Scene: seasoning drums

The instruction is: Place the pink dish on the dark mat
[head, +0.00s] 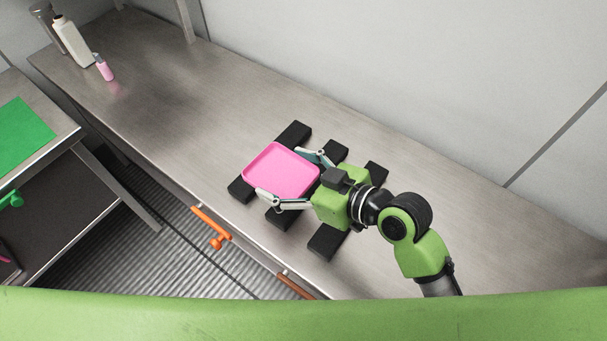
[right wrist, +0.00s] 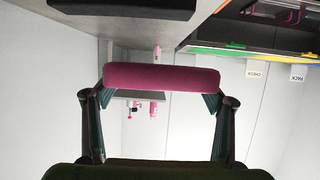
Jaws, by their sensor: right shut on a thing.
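The square pink dish (head: 281,170) is held level between the two fingers of my right gripper (head: 293,178). Its edge also shows between the fingers in the right wrist view (right wrist: 162,78). The dark mat (head: 328,242) shows as several separate black strips on the metal counter. The dish overlaps the left and middle strips in the head view and hides parts of them. A gap to a black strip shows in the right wrist view, so the dish seems raised above the mat. My left gripper is out of view.
A white bottle (head: 73,41) and a small pink bottle (head: 104,68) stand at the counter's far left end. A lower table with a green mat (head: 22,133) stands at left. An orange handle (head: 212,224) is at the counter's front. Bare counter lies left of the strips.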

